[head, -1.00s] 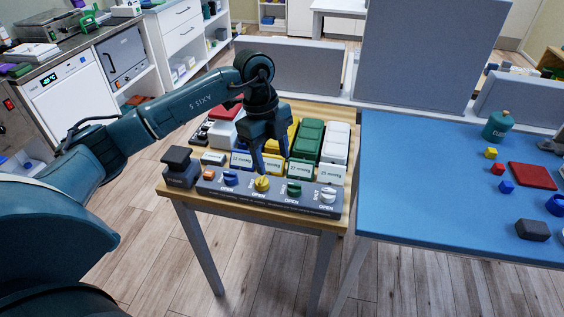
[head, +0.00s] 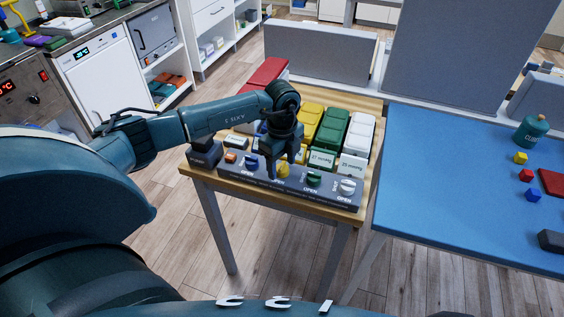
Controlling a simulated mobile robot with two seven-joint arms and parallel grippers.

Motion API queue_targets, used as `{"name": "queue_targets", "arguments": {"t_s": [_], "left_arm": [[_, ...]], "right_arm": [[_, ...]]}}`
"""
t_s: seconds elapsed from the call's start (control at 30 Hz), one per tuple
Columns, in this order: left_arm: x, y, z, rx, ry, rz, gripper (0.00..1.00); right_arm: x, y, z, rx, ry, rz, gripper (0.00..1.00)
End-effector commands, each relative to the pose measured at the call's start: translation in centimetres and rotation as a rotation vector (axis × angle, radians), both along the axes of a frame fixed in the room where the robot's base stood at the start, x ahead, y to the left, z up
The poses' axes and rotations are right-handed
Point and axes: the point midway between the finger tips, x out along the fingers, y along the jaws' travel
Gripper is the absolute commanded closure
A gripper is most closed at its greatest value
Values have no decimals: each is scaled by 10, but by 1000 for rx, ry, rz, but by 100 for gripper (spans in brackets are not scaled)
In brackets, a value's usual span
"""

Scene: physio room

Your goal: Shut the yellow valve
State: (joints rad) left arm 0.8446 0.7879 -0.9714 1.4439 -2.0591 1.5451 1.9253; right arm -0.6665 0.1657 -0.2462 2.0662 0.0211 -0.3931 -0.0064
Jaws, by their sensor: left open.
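The yellow valve (head: 283,171) is a small knob on a dark grey valve panel (head: 262,190), in a row with a blue valve (head: 251,162) on its left and a green valve (head: 313,179) and a white valve (head: 347,186) on its right. My left gripper (head: 284,160) points down right at the yellow valve, its jaws open. The fingers hide part of the knob, and I cannot tell whether they touch it. The knob's angle is too small to read. My right gripper is out of view.
The panel stands on a wooden table (head: 222,184) with a black block (head: 205,153) at its left end. Yellow, green (head: 331,131) and white cases stand behind the valves. A blue-topped table (head: 445,180) with small blocks and a teal bottle (head: 530,131) is at right.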

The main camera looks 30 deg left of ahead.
Motion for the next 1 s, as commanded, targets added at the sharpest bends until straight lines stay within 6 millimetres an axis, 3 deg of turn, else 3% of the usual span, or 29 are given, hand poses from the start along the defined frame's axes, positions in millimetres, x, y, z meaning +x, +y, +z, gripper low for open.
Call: {"name": "queue_targets", "arguments": {"t_s": [0.33,0.87,1.0], "left_arm": [[0,0,-5,0,-1,-2,45],[0,0,-5,0,-1,-1,87],[0,0,-5,0,-1,-4,89]], "right_arm": [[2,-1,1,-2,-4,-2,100],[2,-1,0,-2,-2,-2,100],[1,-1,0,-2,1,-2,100]]}}
